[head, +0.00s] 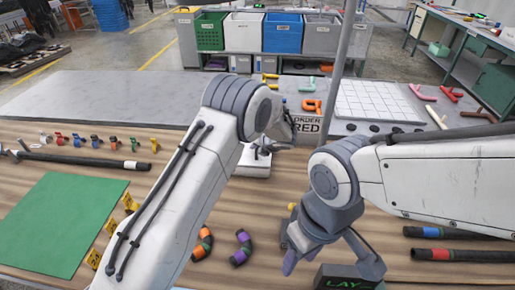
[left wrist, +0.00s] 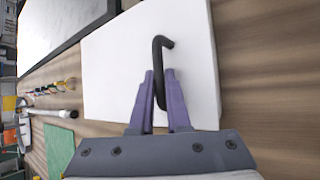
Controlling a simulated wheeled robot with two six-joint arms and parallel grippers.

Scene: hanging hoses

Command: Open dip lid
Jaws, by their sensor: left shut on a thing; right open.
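The dip lid (left wrist: 115,70) is a flat white panel with a black bent handle (left wrist: 160,50) standing on it in the left wrist view. My left gripper (left wrist: 158,80) has its two purple fingers closed around the handle's lower part. In the head view the white dip box (head: 253,168) is partly hidden behind my left arm, and the fingers there are hard to make out. I cannot tell any gap under the lid. My right gripper (head: 328,258) is open and empty, low over the front of the table.
A black box with green lettering (head: 348,278) stands by my right gripper. Two curved coloured hose pieces (head: 242,248) lie between the arms. A green mat (head: 62,222) is at left, and black hoses (head: 460,254) are at right. A grey pole (head: 337,75) rises behind.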

